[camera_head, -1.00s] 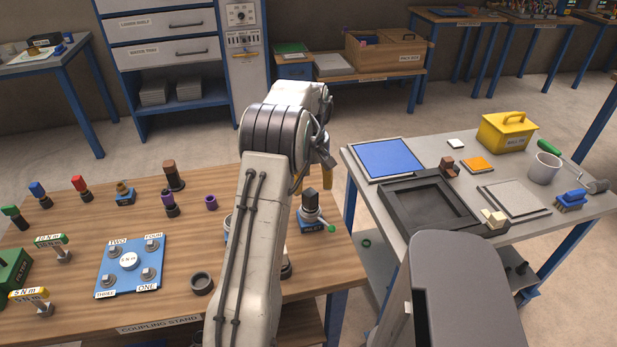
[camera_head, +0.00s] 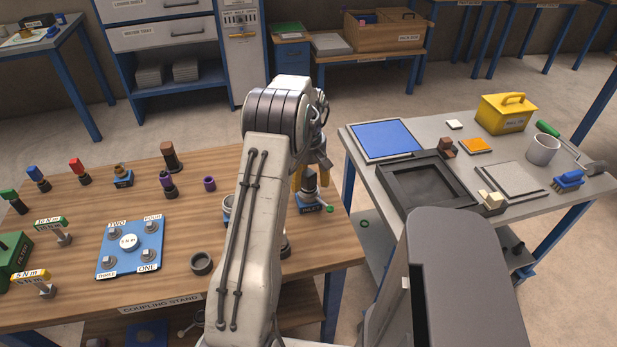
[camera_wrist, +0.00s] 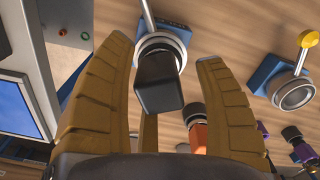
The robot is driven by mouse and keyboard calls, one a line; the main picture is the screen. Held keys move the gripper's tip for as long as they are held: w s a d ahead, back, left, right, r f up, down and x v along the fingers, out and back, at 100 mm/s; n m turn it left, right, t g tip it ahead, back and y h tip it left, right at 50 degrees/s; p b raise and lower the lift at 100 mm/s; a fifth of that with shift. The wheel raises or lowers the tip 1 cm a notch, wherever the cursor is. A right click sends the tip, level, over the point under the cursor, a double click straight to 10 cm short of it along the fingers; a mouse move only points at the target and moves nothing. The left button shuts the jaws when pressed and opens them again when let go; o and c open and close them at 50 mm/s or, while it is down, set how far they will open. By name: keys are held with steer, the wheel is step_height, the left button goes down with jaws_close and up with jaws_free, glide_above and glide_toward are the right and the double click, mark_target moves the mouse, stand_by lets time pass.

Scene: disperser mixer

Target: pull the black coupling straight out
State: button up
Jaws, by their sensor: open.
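The black coupling (camera_wrist: 158,82) is a dark block with a rounded-square end, seated in a metal collar (camera_wrist: 172,42) on a small blue base. My gripper (camera_wrist: 164,52) is open, with one tan finger on each side of the coupling and a visible gap on both sides. In the head view the coupling (camera_head: 309,183) stands upright on its blue base (camera_head: 311,208) at the right end of the wooden table. A lever with a green knob (camera_head: 329,209) sticks out from that base. My gripper (camera_head: 310,178) is over it from above, and my arm hides part of the area to its left.
In the wrist view a second blue base with a metal ring (camera_wrist: 295,93) and a yellow-knobbed lever (camera_wrist: 307,39) sits to the right. An orange-and-black coupling (camera_wrist: 197,132) is near the right finger. A grey table (camera_head: 350,150) with a black tray stands to the right.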

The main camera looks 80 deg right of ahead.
steer(key=c, duration=1.2)
steer(key=o, duration=1.2)
steer(key=shift+r, duration=0.15)
steer(key=shift+r, duration=3.55)
